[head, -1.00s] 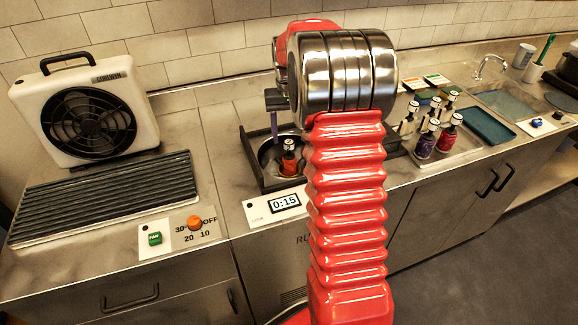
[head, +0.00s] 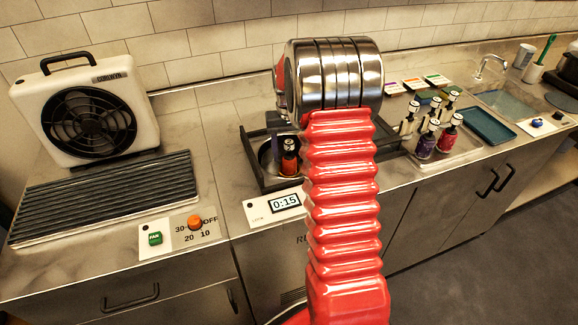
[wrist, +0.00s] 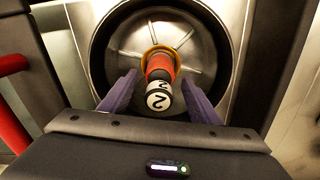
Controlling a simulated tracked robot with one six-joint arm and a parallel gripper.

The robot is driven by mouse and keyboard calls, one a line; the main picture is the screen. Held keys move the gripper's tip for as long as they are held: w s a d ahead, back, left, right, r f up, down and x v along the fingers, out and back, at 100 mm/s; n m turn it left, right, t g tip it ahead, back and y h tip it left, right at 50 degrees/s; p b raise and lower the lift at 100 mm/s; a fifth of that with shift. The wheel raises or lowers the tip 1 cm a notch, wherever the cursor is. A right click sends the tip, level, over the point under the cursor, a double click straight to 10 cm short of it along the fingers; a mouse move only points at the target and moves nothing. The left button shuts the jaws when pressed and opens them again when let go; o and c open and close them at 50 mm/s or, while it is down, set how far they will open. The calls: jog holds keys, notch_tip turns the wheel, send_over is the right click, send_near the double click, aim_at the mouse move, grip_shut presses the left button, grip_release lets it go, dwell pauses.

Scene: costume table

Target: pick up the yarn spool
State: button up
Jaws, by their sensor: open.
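No plain yarn spool shows; the thing at my gripper looks like a small orange bottle (head: 289,160) with a white cap marked 2. It stands in a round metal bowl (wrist: 107,73) in a dark frame. In the wrist view the orange bottle (wrist: 159,66) is seen from above, its cap toward me. My gripper (wrist: 160,80) is open, with one purple finger on each side of the bottle and gaps between. I cannot tell how deep the fingers reach. In the head view my arm hides most of the gripper.
Several numbered bottles (head: 424,146) stand in a tray right of my arm. A blue tray (head: 487,125) and a sink lie farther right. A timer (head: 285,203) reading 0:15 sits before the bowl. A fan (head: 92,122) stands left behind a dark grille (head: 105,205).

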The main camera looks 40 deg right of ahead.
jog(key=shift+f, duration=0.85)
jog(key=shift+c, duration=0.4)
grip_shut()
jog(key=shift+r, duration=0.15)
notch_tip(320, 180, up, 9)
jog(key=shift+r, duration=0.4)
jog(key=shift+r, duration=0.1)
dwell(0.5)
